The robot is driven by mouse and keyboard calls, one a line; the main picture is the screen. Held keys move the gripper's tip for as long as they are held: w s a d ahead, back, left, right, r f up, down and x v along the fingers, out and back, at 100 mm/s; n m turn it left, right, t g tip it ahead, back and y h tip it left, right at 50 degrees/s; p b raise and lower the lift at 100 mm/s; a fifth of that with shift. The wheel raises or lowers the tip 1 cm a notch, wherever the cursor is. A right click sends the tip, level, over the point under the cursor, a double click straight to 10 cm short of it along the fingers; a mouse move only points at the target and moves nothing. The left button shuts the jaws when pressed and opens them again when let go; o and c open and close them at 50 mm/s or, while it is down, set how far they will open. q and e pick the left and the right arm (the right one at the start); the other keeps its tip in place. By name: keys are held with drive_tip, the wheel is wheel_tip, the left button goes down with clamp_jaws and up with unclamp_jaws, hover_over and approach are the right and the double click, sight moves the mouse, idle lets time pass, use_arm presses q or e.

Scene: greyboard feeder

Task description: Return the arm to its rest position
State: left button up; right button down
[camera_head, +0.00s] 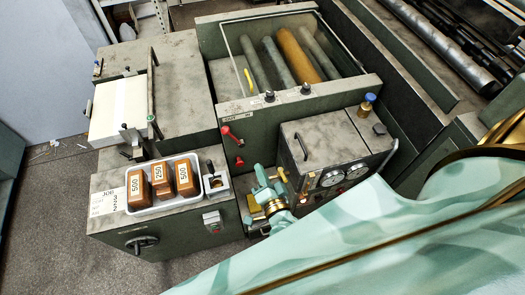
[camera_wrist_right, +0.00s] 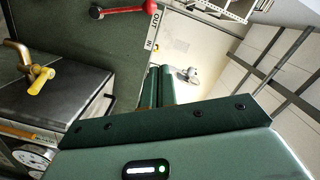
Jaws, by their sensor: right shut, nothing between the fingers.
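My right gripper (camera_head: 266,182) shows in the camera_head view, at the end of my pale teal arm that comes in from the lower right. It is shut and empty, in front of the machine between the tray of blocks and the gauge box. In the wrist view two dark green fingers (camera_wrist_right: 160,86) show close together beyond the teal gripper body. My left gripper is in neither view.
A white tray (camera_head: 139,211) holds brown blocks (camera_head: 162,180) marked 500 and 250. Right of the gripper stands a grey box with gauges (camera_head: 331,178). A red lever (camera_head: 230,134) sticks out of the machine front; a red handle (camera_wrist_right: 110,12) also shows in the wrist view.

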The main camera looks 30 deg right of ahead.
drive_tip(key=shift+s, duration=0.6)
